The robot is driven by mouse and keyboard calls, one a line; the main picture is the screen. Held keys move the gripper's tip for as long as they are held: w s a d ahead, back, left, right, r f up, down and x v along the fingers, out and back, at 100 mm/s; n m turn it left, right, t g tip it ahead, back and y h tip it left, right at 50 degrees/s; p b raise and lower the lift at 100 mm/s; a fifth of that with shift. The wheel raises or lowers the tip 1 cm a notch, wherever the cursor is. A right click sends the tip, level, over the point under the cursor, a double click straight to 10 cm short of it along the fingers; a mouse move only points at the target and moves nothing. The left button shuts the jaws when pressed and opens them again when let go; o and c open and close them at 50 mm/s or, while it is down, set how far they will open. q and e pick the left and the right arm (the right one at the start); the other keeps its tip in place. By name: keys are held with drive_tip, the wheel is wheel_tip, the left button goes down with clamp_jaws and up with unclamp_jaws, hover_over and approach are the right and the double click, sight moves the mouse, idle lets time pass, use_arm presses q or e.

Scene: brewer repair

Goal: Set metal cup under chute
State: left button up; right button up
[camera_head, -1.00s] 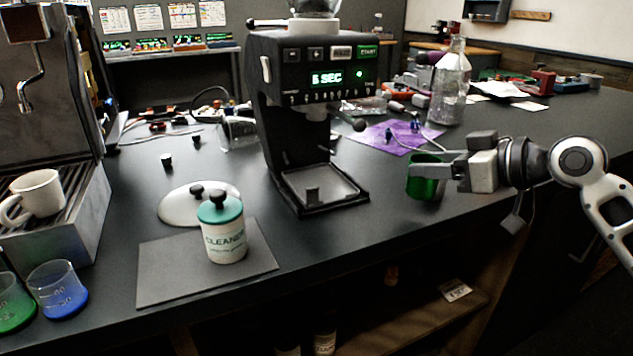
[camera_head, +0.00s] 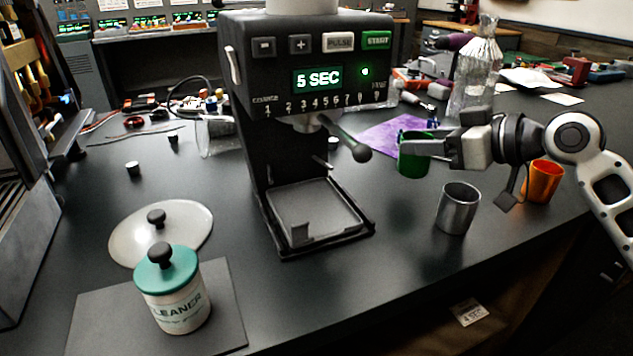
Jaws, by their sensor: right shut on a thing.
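The metal cup (camera_head: 458,208) stands upright on the dark counter, right of the grinder (camera_head: 308,110). The grinder's chute (camera_head: 312,122) is under its front panel, above a square tray (camera_head: 318,212) with no cup on it. My right gripper (camera_head: 412,148) is shut on a green cup (camera_head: 413,160) behind and left of the metal cup. I cannot tell whether the green cup touches the counter. An orange cup (camera_head: 541,182) stands farther right, partly behind my arm's cable. My left gripper is not in view.
A cleaner jar (camera_head: 175,298) stands on a grey mat (camera_head: 100,325) at front left, near a round lid (camera_head: 190,228). A glass bottle (camera_head: 475,75) and a purple cloth (camera_head: 378,138) are behind the green cup. Counter between tray and metal cup is clear.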

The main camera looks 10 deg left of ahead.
drive_tip(key=s+a, duration=0.2)
drive_tip(key=a, duration=0.3)
drive_tip(key=s+a+p, duration=0.1)
drive_tip(key=s+a, duration=0.2)
drive_tip(key=a, duration=0.2)
drive_tip(key=s+a, duration=0.2)
drive_tip(key=a, duration=0.3)
drive_tip(key=shift+s+a+r+p, duration=0.15)
drive_tip(key=shift+s+a+p, duration=0.15)
drive_tip(key=shift+s+a, duration=0.1)
drive_tip(key=shift+a, duration=0.15)
drive_tip(key=shift+s+f, duration=0.1)
drive_tip(key=shift+f, duration=0.2)
wheel_tip(320, 180, down, 2)
drive_tip(key=shift+f, duration=0.15)
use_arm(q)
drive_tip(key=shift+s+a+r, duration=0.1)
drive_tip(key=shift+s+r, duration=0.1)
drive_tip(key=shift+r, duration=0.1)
use_arm(e)
drive_tip(key=shift+f, duration=0.35)
drive_tip(key=o, duration=1.1)
drive_tip(key=shift+f, duration=0.1)
